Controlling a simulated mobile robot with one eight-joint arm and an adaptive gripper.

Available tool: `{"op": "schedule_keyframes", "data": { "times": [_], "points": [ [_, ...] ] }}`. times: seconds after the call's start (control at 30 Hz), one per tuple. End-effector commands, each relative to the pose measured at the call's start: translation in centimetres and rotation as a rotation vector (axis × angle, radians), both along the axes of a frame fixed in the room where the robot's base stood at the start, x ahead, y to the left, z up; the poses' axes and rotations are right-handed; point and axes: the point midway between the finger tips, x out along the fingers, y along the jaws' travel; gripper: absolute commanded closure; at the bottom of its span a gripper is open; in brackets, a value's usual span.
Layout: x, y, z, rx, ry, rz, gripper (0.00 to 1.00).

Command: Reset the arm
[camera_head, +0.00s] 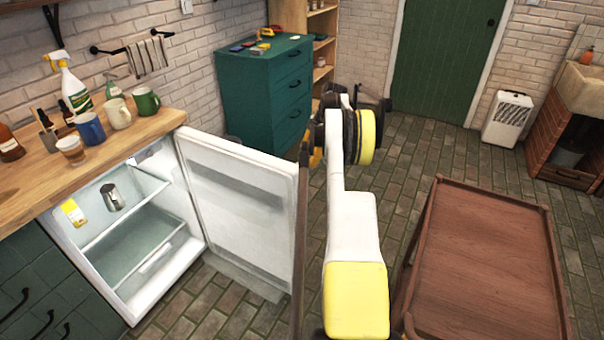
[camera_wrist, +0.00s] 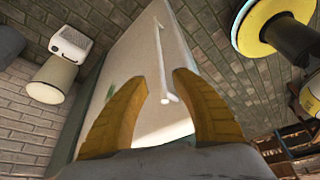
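My arm (camera_head: 352,245), white and yellow with black joints, reaches up and away from the bottom of the head view. My gripper (camera_wrist: 162,76) shows in the wrist view as two curved yellow fingers, spread apart with nothing between them. In the head view the gripper is mostly hidden by my wrist, near the top corner of the open fridge door (camera_head: 240,195). In the wrist view a pale panel (camera_wrist: 125,65) with a thin white bar lies beyond the fingers. I cannot tell whether it is the door's outer face or whether the fingers touch it.
The open fridge (camera_head: 130,235) stands left, under a wooden counter (camera_head: 25,190) holding several mugs and bottles. A green drawer cabinet (camera_head: 255,90) stands behind. A brown cart (camera_head: 485,260) is close on the right. Brick floor (camera_head: 425,150) is clear between the cart and the green door (camera_head: 445,55).

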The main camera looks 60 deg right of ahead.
Motion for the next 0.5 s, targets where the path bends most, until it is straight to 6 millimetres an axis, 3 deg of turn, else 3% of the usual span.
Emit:
{"op": "schedule_keyframes", "data": {
  "times": [0.2,0.5],
  "points": [
    [-0.4,-0.8,2.2,0.0,0.0,0.001,0.68],
    [-0.5,-0.9,2.5,0.0,0.0,0.0,0.68]
  ]
}}
